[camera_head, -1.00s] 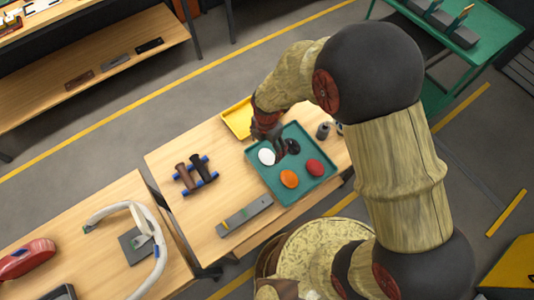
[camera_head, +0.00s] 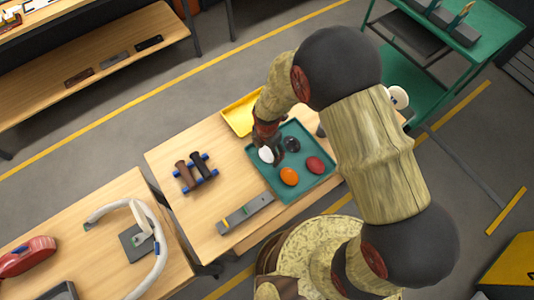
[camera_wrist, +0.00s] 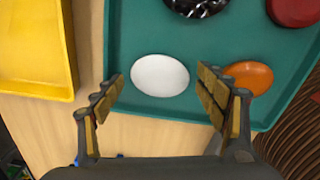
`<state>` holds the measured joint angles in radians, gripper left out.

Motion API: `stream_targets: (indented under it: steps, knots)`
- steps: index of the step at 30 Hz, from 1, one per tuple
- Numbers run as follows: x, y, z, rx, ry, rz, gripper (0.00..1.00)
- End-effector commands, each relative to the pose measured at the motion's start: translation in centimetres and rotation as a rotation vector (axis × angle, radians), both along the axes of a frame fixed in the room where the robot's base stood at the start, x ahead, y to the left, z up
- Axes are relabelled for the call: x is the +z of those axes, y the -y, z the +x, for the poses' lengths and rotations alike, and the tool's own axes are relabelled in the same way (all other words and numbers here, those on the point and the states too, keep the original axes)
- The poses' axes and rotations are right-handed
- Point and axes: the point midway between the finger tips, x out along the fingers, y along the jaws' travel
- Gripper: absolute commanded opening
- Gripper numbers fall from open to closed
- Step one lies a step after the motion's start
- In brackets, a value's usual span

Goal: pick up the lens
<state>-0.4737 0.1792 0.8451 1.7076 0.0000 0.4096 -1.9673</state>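A teal tray (camera_head: 283,190) holds smooth rounded, lens-like pieces: a white one (camera_wrist: 160,75), a black one (camera_wrist: 196,5), an orange one (camera_wrist: 250,77) and a dark red one (camera_wrist: 295,10). The frames do not show which one is called the lens. The white piece also shows in the head view (camera_head: 265,155), partly covered by my gripper (camera_head: 274,153). In the wrist view my gripper (camera_wrist: 160,80) is open and empty. Its fingers lie to either side of the white piece in the picture, and the right one overlaps the orange piece. The height gap is unclear.
A yellow tray (camera_head: 239,116) stands beside the teal tray on the wooden table (camera_head: 190,150). Dark cylinders on blue supports (camera_head: 197,172) and a grey bar (camera_head: 245,214) lie to the left. The table between them is bare.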

Motion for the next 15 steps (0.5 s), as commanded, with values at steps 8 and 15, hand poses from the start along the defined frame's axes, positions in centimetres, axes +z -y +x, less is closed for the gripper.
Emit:
stream_targets:
  steps: [8, 15]
  knots:
    - [0.02, 0.01, -0.01, 0.000, 0.000, 0.000, 0.55]
    - [0.02, 0.01, -0.01, 0.000, 0.000, 0.000, 0.41]
